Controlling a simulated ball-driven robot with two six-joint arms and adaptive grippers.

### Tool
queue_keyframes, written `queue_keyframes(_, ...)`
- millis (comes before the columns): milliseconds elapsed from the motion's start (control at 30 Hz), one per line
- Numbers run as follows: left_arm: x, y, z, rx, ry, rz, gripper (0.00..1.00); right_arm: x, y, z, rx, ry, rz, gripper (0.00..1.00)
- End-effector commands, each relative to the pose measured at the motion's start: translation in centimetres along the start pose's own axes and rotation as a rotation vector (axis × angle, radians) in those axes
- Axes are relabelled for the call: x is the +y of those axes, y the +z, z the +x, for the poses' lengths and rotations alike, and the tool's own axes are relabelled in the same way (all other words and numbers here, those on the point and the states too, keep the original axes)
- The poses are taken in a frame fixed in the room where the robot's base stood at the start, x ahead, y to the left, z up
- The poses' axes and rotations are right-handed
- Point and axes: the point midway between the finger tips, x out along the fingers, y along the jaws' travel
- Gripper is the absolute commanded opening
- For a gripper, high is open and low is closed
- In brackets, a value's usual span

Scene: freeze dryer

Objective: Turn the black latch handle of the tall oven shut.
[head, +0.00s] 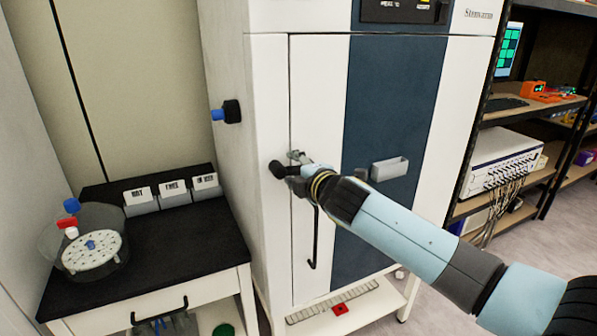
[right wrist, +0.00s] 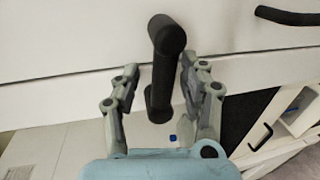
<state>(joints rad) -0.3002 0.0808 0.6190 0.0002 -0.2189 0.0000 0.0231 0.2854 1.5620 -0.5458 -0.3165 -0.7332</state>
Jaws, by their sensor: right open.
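The tall oven (head: 270,70) is a white cabinet with a dark blue panel, in the middle of the head view. Its black latch handle (head: 277,168) is at the left edge of the door, partly hidden by my right gripper (head: 293,166). In the right wrist view the latch handle (right wrist: 164,35) is a thick black bar standing between the two fingers of my right gripper (right wrist: 159,68). The fingers are open, one on each side of the bar. I cannot tell whether either finger touches it. My left gripper is not in view.
A thin black door bar (head: 314,245) hangs below my gripper, and a grey holder (head: 389,169) is on the blue panel. A black-topped bench (head: 180,240) with a round clear vessel (head: 88,240) stands left. Shelves with instruments (head: 500,160) stand right.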

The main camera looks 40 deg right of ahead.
Motion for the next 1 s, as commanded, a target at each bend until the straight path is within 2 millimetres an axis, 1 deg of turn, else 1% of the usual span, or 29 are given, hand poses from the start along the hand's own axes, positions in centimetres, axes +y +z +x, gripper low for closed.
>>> queue_keyframes(67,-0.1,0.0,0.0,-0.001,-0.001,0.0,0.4,-0.1,0.0,-0.5,0.0,-0.001,-0.001,0.44)
queue_keyframes(167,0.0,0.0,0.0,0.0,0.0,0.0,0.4,-0.1,0.0,-1.8,0.001,-0.001,-0.001,0.44)
queue_keyframes(400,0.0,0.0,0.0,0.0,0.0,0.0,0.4,-0.2,0.0,-7.2,0.001,-0.003,-0.002,0.44)
queue_keyframes(500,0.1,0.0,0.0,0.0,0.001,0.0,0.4,-0.2,0.0,-9.2,0.0,-0.004,-0.001,0.44)
queue_keyframes(600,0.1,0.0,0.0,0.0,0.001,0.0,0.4,-0.2,0.0,-10.6,0.0,-0.003,-0.002,0.44)
queue_keyframes(767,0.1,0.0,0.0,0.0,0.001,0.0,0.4,-0.2,0.0,-11.8,-0.001,-0.003,-0.001,0.44)
queue_keyframes(1000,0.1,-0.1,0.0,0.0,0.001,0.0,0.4,-0.1,0.1,-11.9,-0.001,-0.003,0.0,0.44)
